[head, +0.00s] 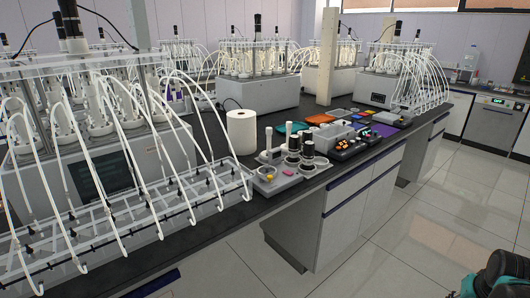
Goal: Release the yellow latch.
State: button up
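I cannot clearly make out a yellow latch. A small yellow piece (268,178) shows on a light grey device (276,184) at the bench's front edge, beside a pink piece (288,173). It is too small to tell whether it is a latch. Part of my arm, black and teal, shows at the bottom right corner, away from the bench. My gripper's fingers cannot be made out there.
A dark-topped bench (210,239) runs back through the room, with drawers below. A reactor rack with white tubes (165,200) fills the left. A white paper roll (242,134) and dark devices with coloured parts (345,149) stand mid-bench. The tiled floor (400,230) at right is clear.

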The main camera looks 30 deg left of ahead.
aim_at(269, 178)
jog(key=i+u, duration=0.15)
jog(key=u, duration=0.25)
jog(key=i+l+u, duration=0.1)
jog(key=u, duration=0.35)
jog(key=i+l+u, duration=0.1)
jog(key=u, duration=0.3)
jog(key=l+u, duration=0.25)
jog(key=u, duration=0.15)
jog(key=i+l+u, duration=0.15)
jog(key=u, duration=0.3)
jog(key=l+u, duration=0.25)
jog(key=l, duration=0.65)
jog(key=l+u, duration=0.3)
jog(key=l, duration=0.6)
jog(key=l+u, duration=0.25)
jog(key=l, duration=0.95)
jog(key=k+l, duration=0.15)
jog(key=l, duration=0.1)
